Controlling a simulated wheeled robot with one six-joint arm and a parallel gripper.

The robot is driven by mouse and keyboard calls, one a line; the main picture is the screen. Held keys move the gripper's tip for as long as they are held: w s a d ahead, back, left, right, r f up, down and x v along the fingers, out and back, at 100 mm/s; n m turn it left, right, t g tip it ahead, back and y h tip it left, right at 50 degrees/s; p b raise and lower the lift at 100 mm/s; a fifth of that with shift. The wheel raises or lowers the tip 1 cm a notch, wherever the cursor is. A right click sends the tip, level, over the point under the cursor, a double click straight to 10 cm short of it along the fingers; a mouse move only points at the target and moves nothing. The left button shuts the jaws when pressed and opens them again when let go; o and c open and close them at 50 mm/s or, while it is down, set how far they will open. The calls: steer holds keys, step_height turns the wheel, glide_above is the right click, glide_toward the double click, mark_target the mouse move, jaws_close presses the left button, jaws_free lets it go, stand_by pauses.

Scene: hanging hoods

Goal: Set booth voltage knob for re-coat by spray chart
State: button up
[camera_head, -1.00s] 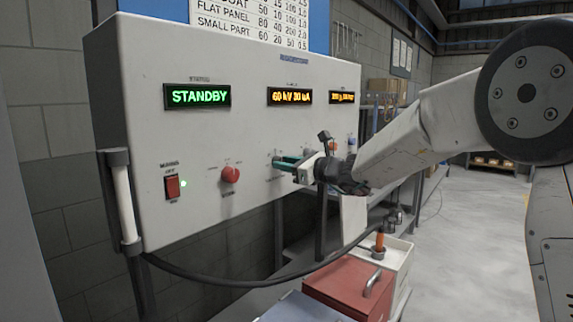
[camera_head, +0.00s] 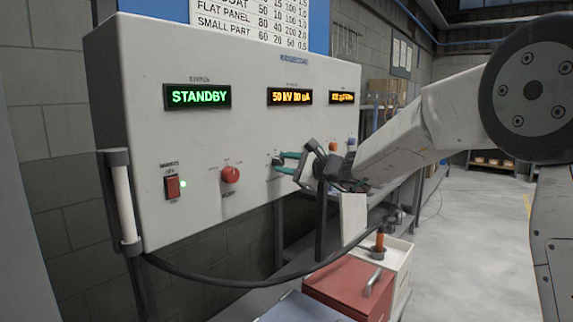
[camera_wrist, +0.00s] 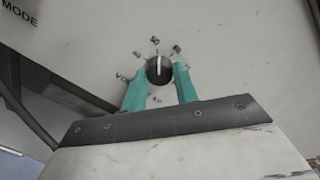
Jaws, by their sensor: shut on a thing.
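The voltage knob is dark and round with a white pointer line, and it shows in the wrist view (camera_wrist: 159,69) between the two teal fingers of my gripper (camera_wrist: 160,88). Its pointer stands near straight up in that view. My gripper (camera_head: 288,162) is shut on the knob at the panel front (camera_head: 240,130). Small marks ring the knob; they are too blurred to read. The amber voltage display (camera_head: 290,97) reads 50 kV and what looks like 80 uA. The spray chart (camera_head: 263,22) hangs above the panel, its top cut off; Flat Panel and Small Part rows show.
A green display (camera_head: 198,96) reads STANDBY. Orange and blue buttons lie to the right. A red toolbox (camera_head: 350,288) stands below; open floor lies right.

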steer(key=shift+n, duration=0.6)
steer(key=o, duration=1)
steer(key=shift+c, duration=0.2)
steer(key=shift+d, duration=0.1)
steer(key=v, duration=0.7)
steer(key=shift+s+d, duration=0.25)
steer(key=shift+d, duration=0.05)
